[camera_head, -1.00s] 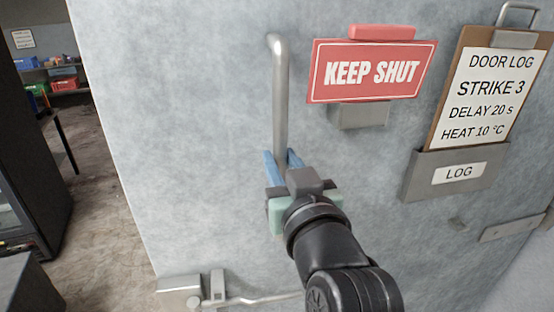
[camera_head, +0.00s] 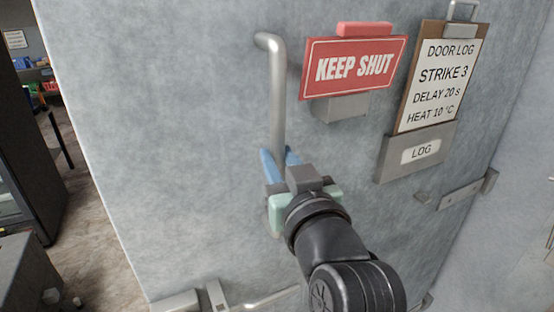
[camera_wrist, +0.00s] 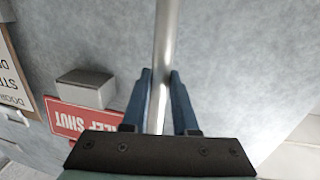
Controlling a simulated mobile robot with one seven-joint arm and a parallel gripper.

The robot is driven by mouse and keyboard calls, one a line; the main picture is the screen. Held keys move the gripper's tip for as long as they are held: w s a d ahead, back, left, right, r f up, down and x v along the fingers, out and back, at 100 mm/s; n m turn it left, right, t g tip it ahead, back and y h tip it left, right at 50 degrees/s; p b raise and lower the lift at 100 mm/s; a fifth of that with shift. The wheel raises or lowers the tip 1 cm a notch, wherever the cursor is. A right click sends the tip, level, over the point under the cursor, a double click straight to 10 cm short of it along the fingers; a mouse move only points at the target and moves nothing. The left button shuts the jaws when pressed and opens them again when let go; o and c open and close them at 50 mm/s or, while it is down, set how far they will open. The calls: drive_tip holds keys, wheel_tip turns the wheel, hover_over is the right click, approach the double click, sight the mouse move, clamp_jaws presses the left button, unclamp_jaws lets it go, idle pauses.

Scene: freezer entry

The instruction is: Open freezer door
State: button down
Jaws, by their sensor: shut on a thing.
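The freezer door (camera_head: 180,110) is a large pale grey, mottled panel filling most of the head view. A vertical metal bar handle (camera_head: 277,95) stands out from it, its top bent back to the door. My gripper (camera_head: 280,160), with blue fingers, is shut on the lower part of the handle. In the wrist view the handle (camera_wrist: 165,40) runs between both fingers (camera_wrist: 160,95). The handle's lower end is hidden behind my gripper. The door's left edge is in view, with floor and room beyond it.
A red KEEP SHUT sign (camera_head: 353,67) and a DOOR LOG clipboard (camera_head: 442,80) in a grey holder (camera_head: 417,152) are on the door, right of the handle. A metal latch and rod (camera_head: 215,297) sit low. A dark cabinet (camera_head: 30,150) stands at left; floor (camera_head: 95,220) shows between.

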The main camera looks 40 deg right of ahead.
drive_tip(key=shift+s+d+r, duration=0.25)
drive_tip(key=shift+s+r, duration=0.1)
drive_tip(key=shift+r, duration=0.1)
drive_tip(key=c, duration=0.7)
unclamp_jaws()
drive_tip(key=shift+f, duration=0.1)
drive_tip(key=shift+c, duration=0.2)
drive_tip(key=shift+o, duration=0.3)
drive_tip(key=shift+f, duration=0.1)
drive_tip(key=shift+w+a+f, duration=0.1)
drive_tip(key=shift+f, duration=0.05)
